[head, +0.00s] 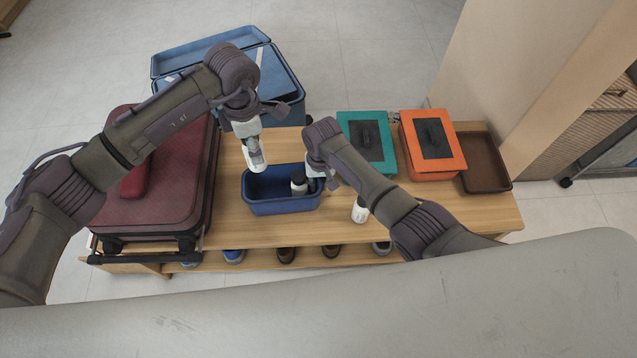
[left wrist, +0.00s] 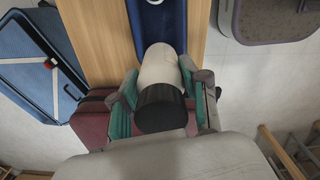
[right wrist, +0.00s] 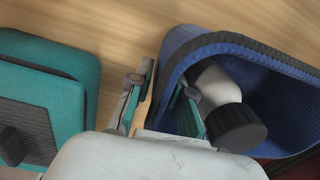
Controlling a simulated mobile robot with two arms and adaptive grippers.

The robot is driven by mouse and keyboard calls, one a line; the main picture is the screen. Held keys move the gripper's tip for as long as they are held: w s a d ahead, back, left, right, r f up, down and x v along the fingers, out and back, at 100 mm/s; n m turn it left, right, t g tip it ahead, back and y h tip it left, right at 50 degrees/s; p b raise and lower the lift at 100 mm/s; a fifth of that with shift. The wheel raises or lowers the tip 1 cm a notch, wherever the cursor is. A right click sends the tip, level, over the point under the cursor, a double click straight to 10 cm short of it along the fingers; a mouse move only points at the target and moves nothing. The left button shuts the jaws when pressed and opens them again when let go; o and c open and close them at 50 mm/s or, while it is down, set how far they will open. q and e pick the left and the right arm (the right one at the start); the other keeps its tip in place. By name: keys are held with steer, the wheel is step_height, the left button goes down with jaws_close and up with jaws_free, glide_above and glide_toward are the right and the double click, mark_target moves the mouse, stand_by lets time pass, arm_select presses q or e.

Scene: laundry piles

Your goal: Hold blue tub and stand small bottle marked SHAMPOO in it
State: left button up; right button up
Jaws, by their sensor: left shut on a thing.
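The blue tub (head: 283,208) stands on the bench. A white bottle with a dark cap (head: 298,183) is inside it; the right wrist view shows this bottle (right wrist: 217,88) tilted. My left gripper (head: 250,138) is shut on a white bottle (head: 257,160), held above the tub's back-left rim. Its black cap (left wrist: 161,108) faces the left wrist camera. My right gripper (head: 318,176) is at the tub's right wall. Its fingers (right wrist: 165,100) straddle the wall, one outside and one inside, with a gap showing beside the outer finger. No label is readable.
Another white bottle (head: 360,211) stands on the bench right of the tub, partly behind my right arm. A dark red suitcase (head: 165,205) lies at left, a blue case (head: 283,78) behind. Teal (head: 352,121) and orange (head: 452,160) boxes and a brown tray (head: 492,186) are at right.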

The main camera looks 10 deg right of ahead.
steer(key=shift+f, duration=0.45)
jaws_close()
